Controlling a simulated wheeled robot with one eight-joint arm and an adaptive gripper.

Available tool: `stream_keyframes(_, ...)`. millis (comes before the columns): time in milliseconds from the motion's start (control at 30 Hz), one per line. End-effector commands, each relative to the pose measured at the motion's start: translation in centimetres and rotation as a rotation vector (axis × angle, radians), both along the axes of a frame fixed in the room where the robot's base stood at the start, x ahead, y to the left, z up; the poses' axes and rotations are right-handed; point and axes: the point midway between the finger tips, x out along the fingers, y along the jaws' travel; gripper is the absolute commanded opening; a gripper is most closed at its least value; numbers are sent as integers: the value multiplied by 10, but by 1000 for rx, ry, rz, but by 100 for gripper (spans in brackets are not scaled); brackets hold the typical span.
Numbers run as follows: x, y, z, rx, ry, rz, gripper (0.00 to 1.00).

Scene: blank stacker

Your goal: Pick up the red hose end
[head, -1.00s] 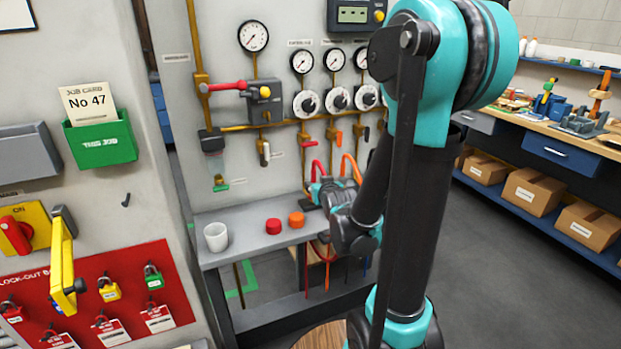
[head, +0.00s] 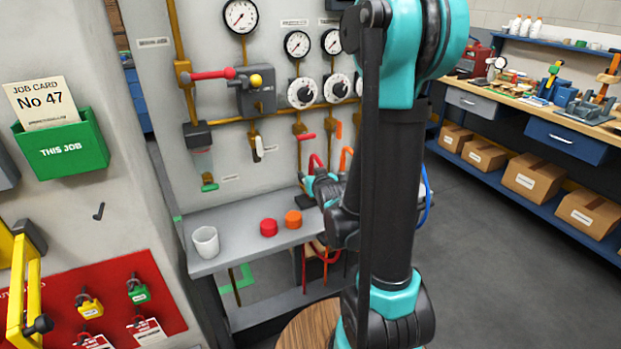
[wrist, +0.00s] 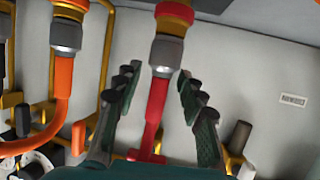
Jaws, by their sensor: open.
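In the wrist view the red hose end (wrist: 157,100), with a grey metal collar (wrist: 165,55) and a red ring above it, lies between the two dark fingers of my gripper (wrist: 157,78). The fingers are open, one on each side, with a visible gap to the red hose. In the head view the red hose (head: 315,162) loops up above the grey shelf near the panel. My gripper (head: 322,186) is beside it there, and my arm partly hides this area.
An orange hose (wrist: 62,90) hangs left of the red one in the wrist view. A white cup (head: 206,242), red cap (head: 269,227) and orange cap (head: 293,219) stand on the shelf (head: 235,249). Valve handles and gauges cover the panel above. Floor at right is clear.

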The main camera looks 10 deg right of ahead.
Motion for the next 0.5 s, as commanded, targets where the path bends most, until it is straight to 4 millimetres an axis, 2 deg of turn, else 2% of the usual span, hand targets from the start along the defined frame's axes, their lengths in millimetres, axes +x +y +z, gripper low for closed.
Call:
stream_keyframes(100, 0, 0, 0, 0, 0, 0, 38)
stream_keyframes(400, 0, 0, 0, 0, 0, 0, 0)
stream_keyframes(500, 0, 0, 0, 0, 1, 0, 0)
